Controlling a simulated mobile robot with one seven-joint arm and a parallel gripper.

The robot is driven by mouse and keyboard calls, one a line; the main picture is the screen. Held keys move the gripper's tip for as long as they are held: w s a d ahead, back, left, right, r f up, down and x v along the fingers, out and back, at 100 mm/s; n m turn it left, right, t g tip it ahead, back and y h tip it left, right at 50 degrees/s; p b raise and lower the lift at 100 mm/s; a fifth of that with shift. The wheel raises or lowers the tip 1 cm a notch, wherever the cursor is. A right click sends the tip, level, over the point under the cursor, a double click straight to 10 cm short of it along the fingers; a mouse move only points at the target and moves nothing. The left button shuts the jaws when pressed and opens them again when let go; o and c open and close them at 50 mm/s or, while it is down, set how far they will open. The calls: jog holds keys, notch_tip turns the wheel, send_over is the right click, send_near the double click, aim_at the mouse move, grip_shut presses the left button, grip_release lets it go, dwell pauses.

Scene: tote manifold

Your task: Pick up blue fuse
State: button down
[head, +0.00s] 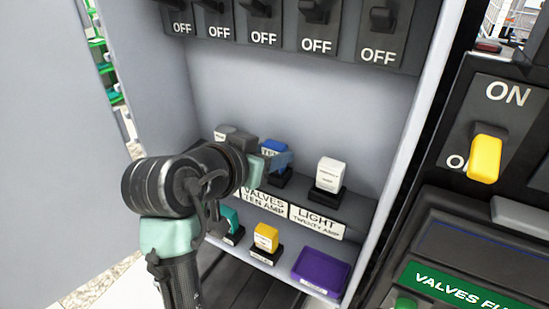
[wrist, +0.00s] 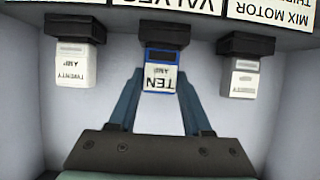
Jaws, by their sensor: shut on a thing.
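The blue fuse (head: 274,146) stands in a black socket on the upper shelf of the cabinet, above the label reading VALVES TEN AMP. In the wrist view, which is upside down, the blue fuse (wrist: 160,72) shows a white TEN AMP face with a blue border and still meets its black socket. My gripper (wrist: 160,84) is shut on the fuse, one finger on each side. In the head view my gripper (head: 278,161) reaches in from the left, and its fingers partly cover the fuse.
A white twenty-amp fuse (head: 330,172) stands to the right; another pale fuse (wrist: 245,76) stands on the other side. OFF switches (head: 317,25) line the top.

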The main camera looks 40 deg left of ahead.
jog(key=shift+r, duration=0.15)
notch_tip(320, 180, up, 10)
jog(key=b, duration=0.3)
jog(key=shift+f, duration=0.2)
jog(key=shift+r, duration=0.1)
dwell(0.5)
jog(key=shift+r+p, duration=0.95)
jog(key=shift+p, duration=0.1)
jog(key=shift+f, duration=0.1)
